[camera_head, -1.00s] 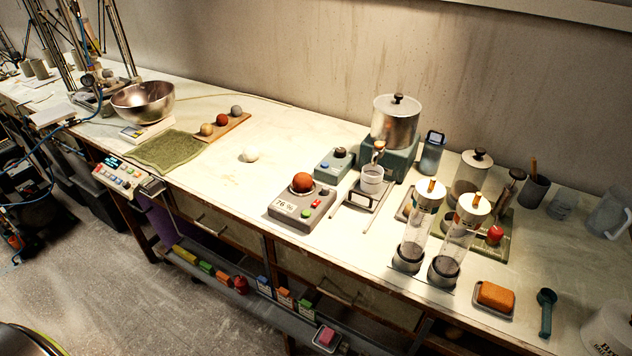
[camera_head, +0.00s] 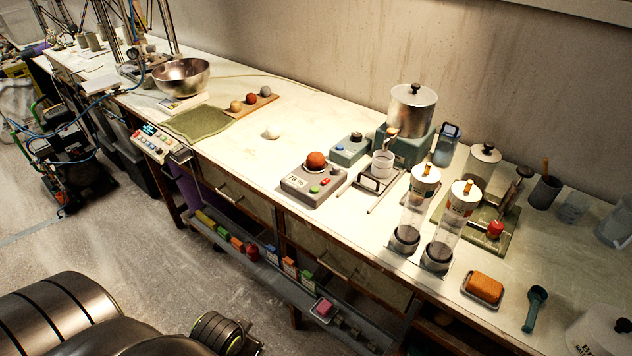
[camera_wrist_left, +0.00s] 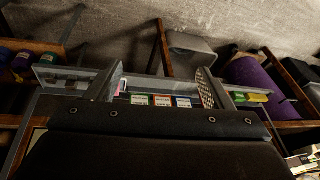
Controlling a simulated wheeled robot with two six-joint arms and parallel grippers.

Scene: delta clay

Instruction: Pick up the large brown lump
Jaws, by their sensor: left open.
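A rounded reddish-brown lump (camera_head: 316,161) sits on top of a grey device with buttons (camera_head: 314,185) near the middle of the bench in the head view. It is the largest brown lump I see. Smaller tan (camera_head: 236,107), red-brown (camera_head: 251,99) and grey (camera_head: 266,91) balls sit in a row on a wooden board. My left gripper (camera_wrist_left: 160,86) shows in the left wrist view with its two fingers apart and nothing between them, facing the bench's lower shelf. No lump shows in that view. My right gripper is not in view.
A white ball (camera_head: 272,132) lies on clear bench left of the device. Two clear cylinders (camera_head: 411,212) and a metal canister (camera_head: 412,108) stand to the right. A metal bowl (camera_head: 181,76) and green cloth (camera_head: 196,123) are left. A low shelf (camera_head: 260,262) runs along the front.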

